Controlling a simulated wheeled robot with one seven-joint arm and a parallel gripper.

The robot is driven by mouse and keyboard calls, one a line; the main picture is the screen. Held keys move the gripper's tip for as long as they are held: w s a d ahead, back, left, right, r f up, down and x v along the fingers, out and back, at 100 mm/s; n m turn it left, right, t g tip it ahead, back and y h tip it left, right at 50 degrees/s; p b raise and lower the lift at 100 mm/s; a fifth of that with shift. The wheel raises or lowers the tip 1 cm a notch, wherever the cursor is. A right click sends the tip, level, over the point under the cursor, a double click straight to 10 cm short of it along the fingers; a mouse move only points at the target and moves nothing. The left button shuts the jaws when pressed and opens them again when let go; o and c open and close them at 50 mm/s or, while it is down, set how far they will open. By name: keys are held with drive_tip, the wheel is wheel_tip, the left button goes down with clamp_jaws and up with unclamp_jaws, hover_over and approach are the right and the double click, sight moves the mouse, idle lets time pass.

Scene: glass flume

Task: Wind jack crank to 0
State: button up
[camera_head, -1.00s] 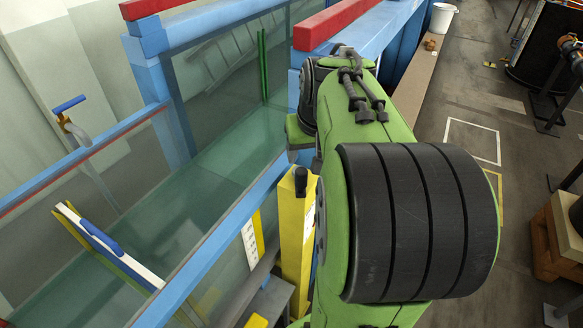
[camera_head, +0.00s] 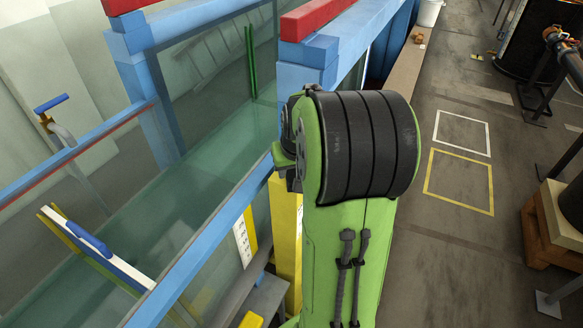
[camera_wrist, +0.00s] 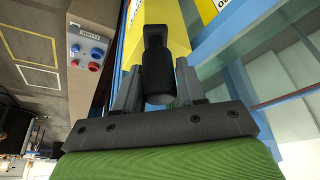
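The jack is a yellow post (camera_head: 286,235) beside the flume's near blue rail in the head view. Its yellow top (camera_wrist: 178,38) also shows in the wrist view. The crank's black handle (camera_wrist: 158,78) sticks out from a dark bracket there, toward my palm. My gripper (camera_wrist: 157,82) has one finger on each side of this handle. I cannot tell whether the fingers press on it or stand just clear. In the head view my arm hides the gripper and the crank. No position reading for the crank is legible.
The glass flume (camera_head: 175,215) with its blue frame lies left of the post. A red-capped blue column (camera_head: 305,60) stands behind my arm. A control box with buttons (camera_wrist: 87,50) shows in the wrist view. The floor at right, with a yellow outline (camera_head: 460,181), is open.

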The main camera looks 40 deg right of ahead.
clamp_jaws()
drive_tip(key=shift+s+d, duration=0.1)
drive_tip(key=shift+d, duration=0.05)
drive_tip(key=s+d+n+y+p, duration=0.1)
drive_tip(key=d+n+y+p, duration=0.2)
drive_tip(key=d+n, duration=0.3)
drive_tip(key=shift+d+n+y, duration=0.25)
drive_tip(key=shift+n+y, duration=0.45)
drive_tip(key=shift+n, duration=2.2)
drive_tip(key=shift+r, duration=0.1)
drive_tip(key=shift+o, duration=2.1)
unclamp_jaws()
